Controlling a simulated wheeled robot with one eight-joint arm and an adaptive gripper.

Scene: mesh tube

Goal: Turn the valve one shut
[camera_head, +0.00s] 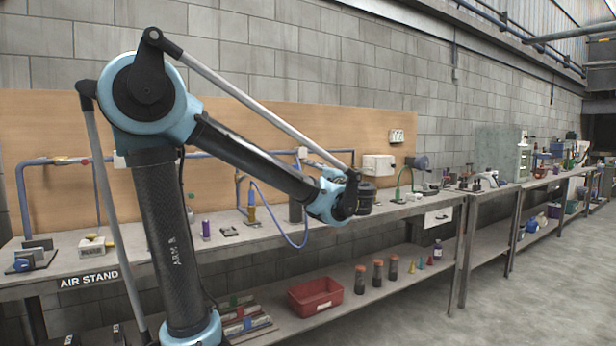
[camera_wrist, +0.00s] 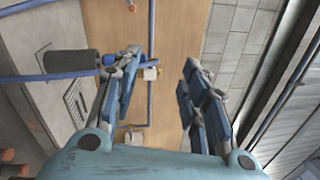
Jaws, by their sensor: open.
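Blue air pipe (camera_head: 225,154) runs along the wooden board, with a small white fitting (camera_head: 302,152) near my arm's end. In the wrist view, a pale fitting (camera_wrist: 151,74) sits on the blue pipe (camera_wrist: 151,30), seen between my fingers; a second pale fitting (camera_wrist: 135,138) shows lower down. I cannot tell which of these, if any, is valve one; no label or handle position is readable. My gripper (camera_wrist: 162,58) is open, its two blue-grey fingers spread and nothing held. In the head view, my wrist hides most of the gripper and part of the board.
A dark cylinder (camera_wrist: 73,64) lies left of my left finger in the wrist view. The bench (camera_head: 150,250) carries small items, including a purple bottle (camera_head: 206,230). A red tray (camera_head: 315,297) is on the shelf below. The floor (camera_head: 550,290) at right is clear.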

